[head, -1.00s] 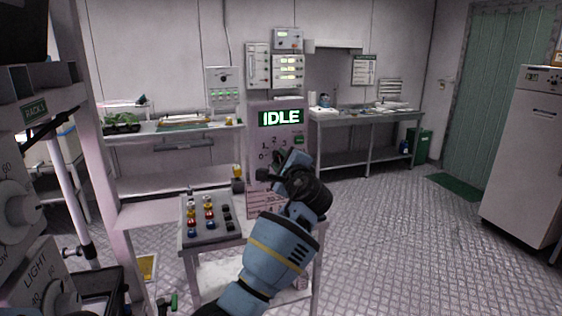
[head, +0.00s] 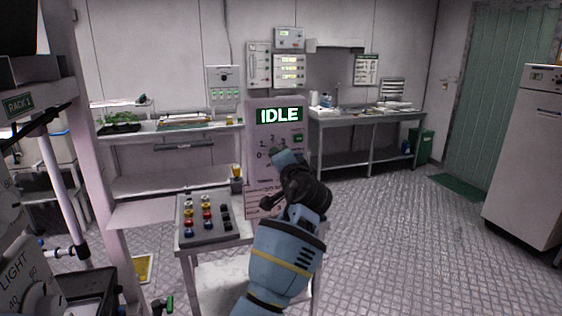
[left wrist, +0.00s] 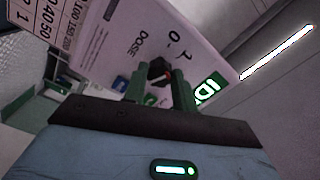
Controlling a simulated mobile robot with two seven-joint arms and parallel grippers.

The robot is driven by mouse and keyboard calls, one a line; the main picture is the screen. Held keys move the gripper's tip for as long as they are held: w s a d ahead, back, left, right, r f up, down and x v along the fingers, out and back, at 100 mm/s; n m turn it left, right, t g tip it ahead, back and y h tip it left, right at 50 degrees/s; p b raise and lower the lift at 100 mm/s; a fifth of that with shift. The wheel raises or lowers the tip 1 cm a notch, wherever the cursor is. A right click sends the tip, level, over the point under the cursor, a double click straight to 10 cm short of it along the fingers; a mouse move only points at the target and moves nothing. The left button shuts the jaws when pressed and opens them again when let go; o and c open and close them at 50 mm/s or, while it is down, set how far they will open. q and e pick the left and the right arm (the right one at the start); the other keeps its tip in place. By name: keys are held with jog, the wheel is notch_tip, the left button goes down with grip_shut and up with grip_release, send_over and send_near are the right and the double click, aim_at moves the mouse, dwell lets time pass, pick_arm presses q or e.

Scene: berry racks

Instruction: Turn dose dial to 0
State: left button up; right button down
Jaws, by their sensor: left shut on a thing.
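The pale dosing cabinet (head: 258,185) has a screen reading IDLE (head: 280,115) and printed dose numbers, with 0 at the left of the arc. In the left wrist view its panel (left wrist: 112,38) is tilted, with DOSE, 0 and 1 readable. The black dose dial (left wrist: 158,71) has a red mark and sits between my left gripper's (left wrist: 159,84) two green fingers, which are shut on it. In the head view my left gripper (head: 272,172) is against the panel and hides the dial. I cannot tell which number the mark meets. My right gripper is not in view.
A sloped button console (head: 212,235) with several coloured caps stands left of my arm. A rack post (head: 100,150) and dial panels are at the far left. Benches (head: 370,115) line the back wall. A white fridge (head: 525,160) stands right, with open floor before it.

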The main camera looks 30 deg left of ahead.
pick_arm(q)
jog(key=shift+f+n+b, duration=0.15)
jog(key=shift+n+b, duration=0.95)
jog(key=shift+n, duration=2.4)
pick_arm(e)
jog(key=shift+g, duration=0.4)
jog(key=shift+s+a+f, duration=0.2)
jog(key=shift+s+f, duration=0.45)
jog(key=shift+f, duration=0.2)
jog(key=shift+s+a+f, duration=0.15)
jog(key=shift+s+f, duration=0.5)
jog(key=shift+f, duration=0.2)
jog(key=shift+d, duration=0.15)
pick_arm(q)
jog(key=o, duration=1)
jog(key=shift+c, duration=0.2)
jog(key=shift+d, duration=0.1)
jog(key=v, duration=0.7)
jog(key=shift+s+d+b, duration=0.25)
jog(key=shift+d+b, duration=0.05)
jog(key=shift+b, duration=0.1)
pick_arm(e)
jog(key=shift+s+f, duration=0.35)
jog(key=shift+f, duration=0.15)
